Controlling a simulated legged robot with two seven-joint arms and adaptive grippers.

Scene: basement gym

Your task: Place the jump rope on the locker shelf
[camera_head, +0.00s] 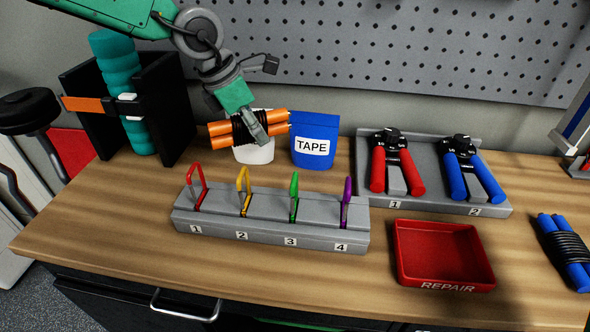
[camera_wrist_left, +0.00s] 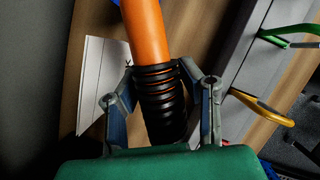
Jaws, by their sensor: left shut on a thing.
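The jump rope (camera_head: 277,117) has orange handles with black cord coiled around them. My left gripper (camera_head: 257,128) is shut on it and holds it above the back of the wooden bench. In the left wrist view, the black coil of the jump rope (camera_wrist_left: 160,98) sits between the two fingers of my left gripper (camera_wrist_left: 162,85), with an orange handle sticking out ahead. A second rope with blue handles (camera_head: 566,255) lies at the right end of the bench. No locker shelf can be made out. My right gripper is not in view.
A grey numbered rack (camera_head: 270,235) with several coloured clips stands below the held rope. Behind are a white container (camera_head: 254,153) and a blue TAPE pouch (camera_head: 315,130). A red REPAIR tray (camera_head: 440,250), a tool holder (camera_head: 440,200) and a black stand (camera_head: 165,110) take up bench space.

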